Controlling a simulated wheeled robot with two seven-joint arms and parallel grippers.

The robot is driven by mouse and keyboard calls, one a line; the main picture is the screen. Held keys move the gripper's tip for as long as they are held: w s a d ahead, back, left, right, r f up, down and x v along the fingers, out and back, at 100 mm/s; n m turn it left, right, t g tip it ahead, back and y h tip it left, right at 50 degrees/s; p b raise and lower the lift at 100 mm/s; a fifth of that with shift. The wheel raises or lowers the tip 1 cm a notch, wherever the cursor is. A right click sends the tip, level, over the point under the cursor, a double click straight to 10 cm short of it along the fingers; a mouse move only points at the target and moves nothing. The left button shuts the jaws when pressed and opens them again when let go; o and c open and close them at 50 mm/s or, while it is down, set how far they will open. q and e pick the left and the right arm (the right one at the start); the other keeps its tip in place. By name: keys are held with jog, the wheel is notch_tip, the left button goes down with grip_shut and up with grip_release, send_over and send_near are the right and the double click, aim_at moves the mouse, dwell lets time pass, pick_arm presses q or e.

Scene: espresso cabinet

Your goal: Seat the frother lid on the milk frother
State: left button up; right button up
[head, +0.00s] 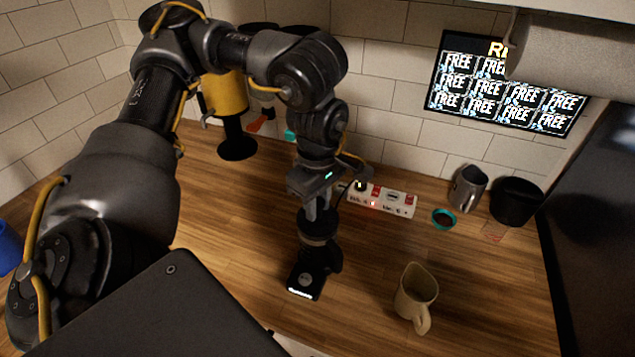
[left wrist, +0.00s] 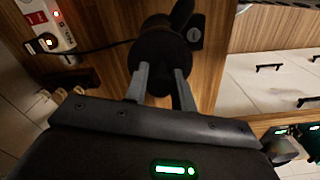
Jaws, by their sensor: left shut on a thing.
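The milk frother (head: 317,257) is a dark, upright cylinder with a handle on its right, standing on a small black base (head: 305,284) with a lit front edge. The black frother lid (head: 318,222) is at the top of the frother, between the fingers of my left gripper (head: 318,208), which points down and is shut on it. In the left wrist view, both fingers (left wrist: 160,82) press on the sides of a dark round piece. Lid and frother look in line, but the dark surfaces hide whether they are fully joined. My right gripper is not in view.
A power strip (head: 382,200) lies behind the frother, with a cord near it. A beige mug (head: 416,292) stands to the right. A steel pitcher (head: 467,188), a teal-rimmed cup (head: 443,218) and a black container (head: 515,202) stand at the back right. The counter left of the frother is clear.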

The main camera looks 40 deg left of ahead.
pick_arm(q)
jog(key=o, duration=1.1)
jog(key=shift+c, duration=0.2)
notch_tip(320, 180, up, 11)
jog(key=shift+f, duration=0.1)
